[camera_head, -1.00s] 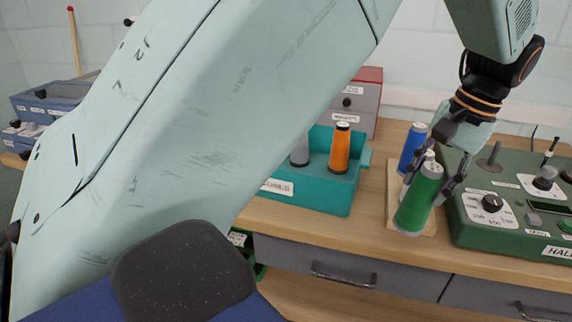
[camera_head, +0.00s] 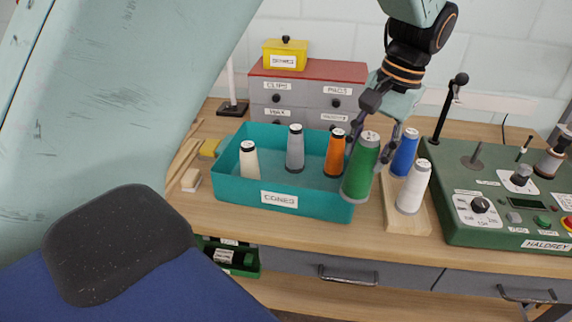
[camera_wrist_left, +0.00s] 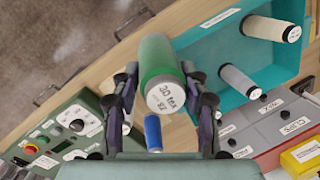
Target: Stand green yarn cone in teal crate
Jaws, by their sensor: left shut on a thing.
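The green yarn cone (camera_head: 361,168) is held nearly upright in my left gripper (camera_head: 376,138), which is shut on it. In the head view it overlaps the right end of the teal crate (camera_head: 264,197), in front of its right wall; its exact height is hard to tell. The left wrist view shows the green cone (camera_wrist_left: 160,65) between both fingers (camera_wrist_left: 160,105). The crate, labelled CONES, holds a cream cone (camera_head: 249,160), a grey cone (camera_head: 295,148) and an orange cone (camera_head: 335,154), all standing. My right gripper is not seen.
A wooden board (camera_head: 410,216) right of the crate bears a blue cone (camera_head: 404,153) and a white cone (camera_head: 412,187). A green control box (camera_head: 480,235) stands further right. A drawer cabinet (camera_head: 300,92) stands behind the crate. The crate's front middle floor is clear.

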